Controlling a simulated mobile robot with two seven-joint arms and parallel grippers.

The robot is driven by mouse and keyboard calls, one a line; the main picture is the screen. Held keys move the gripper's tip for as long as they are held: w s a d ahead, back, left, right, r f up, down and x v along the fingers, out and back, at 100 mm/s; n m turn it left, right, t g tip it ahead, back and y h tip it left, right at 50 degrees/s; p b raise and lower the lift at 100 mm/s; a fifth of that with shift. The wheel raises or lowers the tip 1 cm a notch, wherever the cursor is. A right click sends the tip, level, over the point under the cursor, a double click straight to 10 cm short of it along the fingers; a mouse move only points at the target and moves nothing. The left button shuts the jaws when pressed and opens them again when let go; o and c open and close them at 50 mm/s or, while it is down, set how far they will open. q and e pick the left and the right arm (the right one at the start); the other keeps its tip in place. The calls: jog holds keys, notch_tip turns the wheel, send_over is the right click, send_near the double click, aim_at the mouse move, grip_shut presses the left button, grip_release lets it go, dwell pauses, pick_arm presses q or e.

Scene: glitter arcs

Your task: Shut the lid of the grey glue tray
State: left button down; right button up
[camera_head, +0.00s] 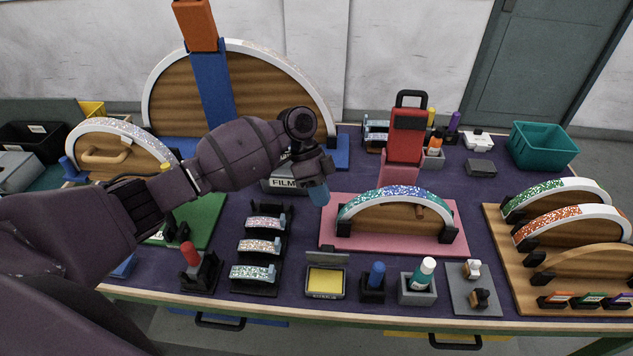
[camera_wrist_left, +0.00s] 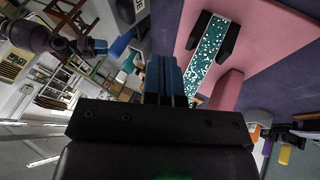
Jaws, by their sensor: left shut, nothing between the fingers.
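The grey glue tray (camera_head: 325,283) stands near the table's front edge in the head view, with a yellow surface inside. Its grey lid (camera_head: 327,258) stands raised along the back edge, so the tray is open. My left gripper (camera_head: 319,194) is shut and empty, its blue fingers pointing down above the table, behind the tray and apart from it. The fingers (camera_wrist_left: 167,80) also show in the left wrist view, where I cannot make out the tray. What looks like my right gripper (camera_wrist_left: 97,46) shows small there; its fingers are unclear.
A pink board (camera_head: 460,220) with a glittered arch lies right of my left gripper. A black rack (camera_head: 258,245) of small arches stands left of the tray. A blue-topped stand (camera_head: 375,283) and a bottle holder (camera_head: 417,290) stand close on its right.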

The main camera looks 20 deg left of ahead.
aim_at(327, 253)
pick_arm(q)
jog(key=s+d+f+p, duration=0.1)
jog(key=s+d+f, duration=0.2)
jog(key=s+f, duration=0.2)
pick_arm(e)
jog(key=shift+r, duration=0.75)
